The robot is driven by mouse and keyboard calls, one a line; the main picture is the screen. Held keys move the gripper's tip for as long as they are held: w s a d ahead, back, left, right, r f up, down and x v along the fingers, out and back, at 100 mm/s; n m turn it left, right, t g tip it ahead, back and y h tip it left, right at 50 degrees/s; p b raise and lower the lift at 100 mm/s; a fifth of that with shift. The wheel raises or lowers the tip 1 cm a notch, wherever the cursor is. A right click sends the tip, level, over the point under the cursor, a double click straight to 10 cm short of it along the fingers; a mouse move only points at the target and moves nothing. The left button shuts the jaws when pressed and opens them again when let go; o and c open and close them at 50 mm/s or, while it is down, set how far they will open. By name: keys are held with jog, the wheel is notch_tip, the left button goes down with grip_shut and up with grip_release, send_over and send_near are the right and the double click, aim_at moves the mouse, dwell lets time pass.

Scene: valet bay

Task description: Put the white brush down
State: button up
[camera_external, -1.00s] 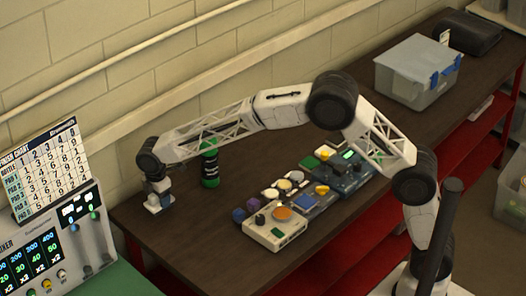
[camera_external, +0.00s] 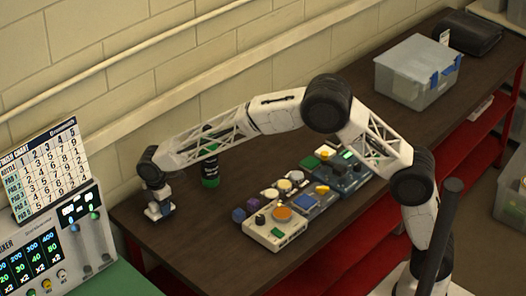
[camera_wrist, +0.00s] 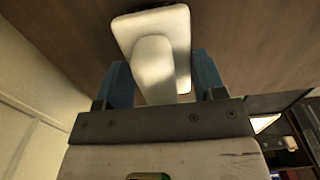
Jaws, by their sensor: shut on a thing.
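The white brush (camera_wrist: 155,62) shows in the wrist view as a pale rectangular block with a rounded grip, between the two blue fingers of my gripper (camera_wrist: 164,84). My gripper is shut on it. In the external view my gripper (camera_external: 158,200) is low over the left end of the dark brown table (camera_external: 215,245), and the white brush (camera_external: 153,213) shows beneath it. The brush is close to the tabletop; I cannot tell whether it touches.
A green and black bottle (camera_external: 210,171) stands right of my gripper, behind the arm. Several control boxes and pads (camera_external: 275,233) lie mid-table. A clear bin (camera_external: 415,75) with blue latches stands farther back. A mixer panel (camera_external: 60,250) with a chart is at left.

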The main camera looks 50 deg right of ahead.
jog(key=o, duration=1)
jog(key=shift+f, duration=0.1)
notch_tip(320, 180, up, 12)
jog(key=shift+r, duration=0.15)
dwell(0.3)
jog(key=shift+d, duration=0.1)
dwell(0.7)
